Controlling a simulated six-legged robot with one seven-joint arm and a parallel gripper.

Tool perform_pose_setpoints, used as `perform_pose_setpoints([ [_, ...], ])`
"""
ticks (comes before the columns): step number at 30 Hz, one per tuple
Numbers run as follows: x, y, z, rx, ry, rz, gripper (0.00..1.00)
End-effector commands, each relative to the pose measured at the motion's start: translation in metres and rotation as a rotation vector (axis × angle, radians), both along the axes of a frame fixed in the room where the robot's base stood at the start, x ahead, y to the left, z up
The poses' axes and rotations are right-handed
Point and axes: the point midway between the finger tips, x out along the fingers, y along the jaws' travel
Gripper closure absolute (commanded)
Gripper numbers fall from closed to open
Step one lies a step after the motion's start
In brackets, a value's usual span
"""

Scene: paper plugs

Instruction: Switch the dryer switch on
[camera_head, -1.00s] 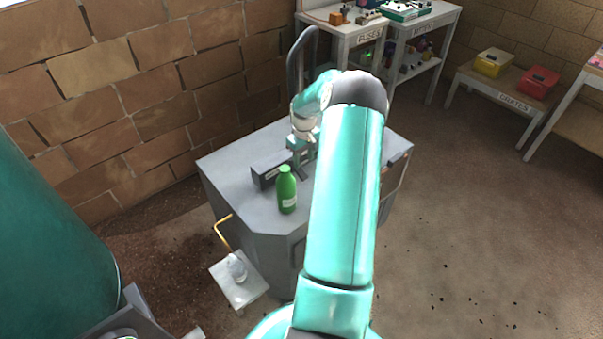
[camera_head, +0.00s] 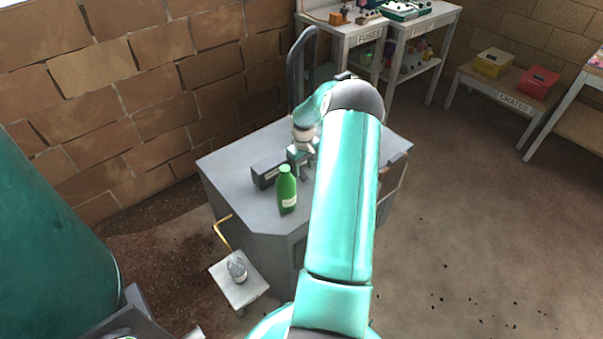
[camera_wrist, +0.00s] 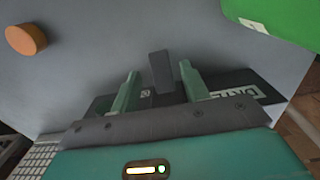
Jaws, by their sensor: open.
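The dryer switch box (camera_head: 268,170) is a dark grey block on top of a grey cabinet (camera_head: 240,165). In the wrist view its dark face (camera_wrist: 225,82) carries a partly hidden white label starting "DRY", and a small label ending in "N". A dark grey switch lever (camera_wrist: 162,72) stands up from it. My gripper (camera_wrist: 159,76) is open, with one green finger on each side of the lever. I cannot tell whether either finger touches it. In the head view my gripper (camera_head: 302,172) is at the right end of the box, partly hidden by my arm.
A green bottle (camera_head: 287,190) stands on the cabinet just in front of the box; its edge also shows in the wrist view (camera_wrist: 280,18). An orange round knob (camera_wrist: 26,39) is at upper left there.

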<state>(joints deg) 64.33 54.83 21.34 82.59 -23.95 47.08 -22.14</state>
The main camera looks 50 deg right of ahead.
Motion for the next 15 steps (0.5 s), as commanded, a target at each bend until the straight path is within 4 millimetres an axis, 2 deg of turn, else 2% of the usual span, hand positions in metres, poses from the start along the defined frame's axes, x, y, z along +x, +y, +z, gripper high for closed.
perform_pose_setpoints([
  [15, 0.000, 0.000, -0.019, 0.000, 0.001, 0.000, 0.55],
])
